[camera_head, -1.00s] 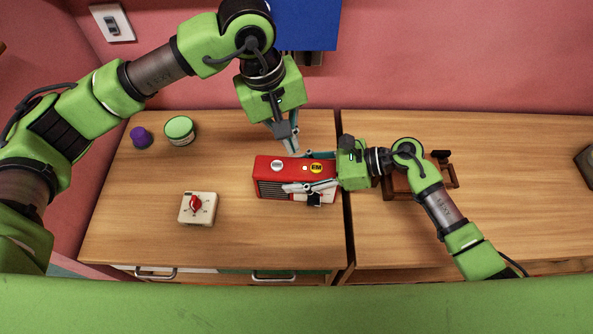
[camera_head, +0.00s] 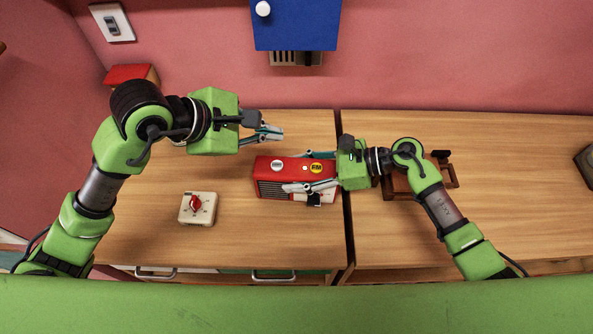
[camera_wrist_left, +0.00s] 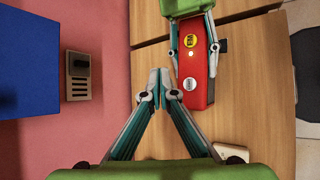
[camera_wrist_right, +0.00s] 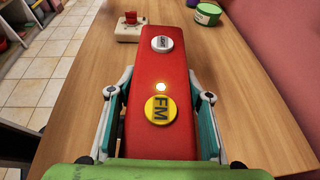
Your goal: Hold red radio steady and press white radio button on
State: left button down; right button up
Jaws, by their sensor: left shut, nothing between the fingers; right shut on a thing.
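The red radio (camera_head: 268,185) lies on the wooden counter by the gap. Its top carries a white button (camera_wrist_right: 162,43), a yellow FM button (camera_wrist_right: 160,109) and a small glowing light (camera_wrist_right: 161,87) between them. My right gripper (camera_head: 297,172) is shut on the radio, one finger along each long side. My left gripper (camera_head: 271,133) is shut and empty, apart from the radio and behind its white-button end in the head view. In the left wrist view its closed fingertips (camera_wrist_left: 161,76) point past the radio (camera_wrist_left: 198,75), which lies to their right.
A blue box (camera_head: 293,25) hangs on the pink wall. A brown wooden object (camera_head: 398,186) sits behind my right gripper.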

aim_at(274, 167)
pick_arm(q)
jog(key=shift+f, duration=4)
jog(key=shift+f, duration=0.1)
jog(key=shift+f, duration=0.45)
jog(key=shift+r, duration=0.55)
jog(key=shift+r, duration=3)
